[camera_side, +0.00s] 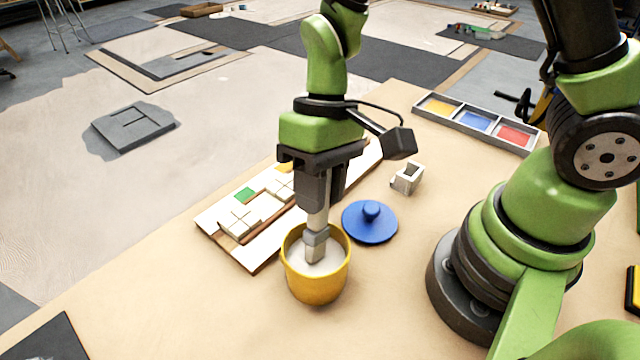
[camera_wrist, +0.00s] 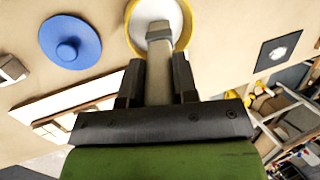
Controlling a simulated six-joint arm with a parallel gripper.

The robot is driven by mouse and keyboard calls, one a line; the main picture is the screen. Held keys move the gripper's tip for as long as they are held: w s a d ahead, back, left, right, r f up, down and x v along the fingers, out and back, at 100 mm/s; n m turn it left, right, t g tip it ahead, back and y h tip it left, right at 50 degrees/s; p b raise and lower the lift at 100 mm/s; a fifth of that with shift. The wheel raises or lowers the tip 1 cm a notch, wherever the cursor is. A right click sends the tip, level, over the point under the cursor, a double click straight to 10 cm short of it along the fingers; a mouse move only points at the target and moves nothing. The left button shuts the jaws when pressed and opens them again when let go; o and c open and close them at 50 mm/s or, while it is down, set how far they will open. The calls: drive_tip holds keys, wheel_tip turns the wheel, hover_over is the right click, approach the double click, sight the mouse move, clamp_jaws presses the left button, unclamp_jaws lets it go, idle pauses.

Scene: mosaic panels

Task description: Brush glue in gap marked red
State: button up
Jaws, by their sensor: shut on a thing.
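My gripper (camera_side: 320,185) is shut on a grey-white brush (camera_side: 315,235) held upright. The brush's lower end is inside a yellow pot (camera_side: 318,288) of white glue (camera_side: 330,262), and its tip is hidden. In the wrist view my gripper (camera_wrist: 159,82) holds the brush (camera_wrist: 159,45) over the same pot (camera_wrist: 188,22). A mosaic panel (camera_side: 252,258) with white tiles (camera_side: 240,220) and one green tile (camera_side: 245,194) lies left of and behind the pot. My gripper hides part of the panel, and no red-marked gap can be made out.
A blue lid (camera_side: 368,224) lies right of the pot, with a small white holder (camera_side: 407,178) behind it. A tray (camera_side: 478,125) with yellow, blue and red compartments is at the table's back right. The table front is clear.

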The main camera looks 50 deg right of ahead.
drive_tip(key=shift+r, duration=0.1)
drive_tip(key=shift+r, duration=3.4)
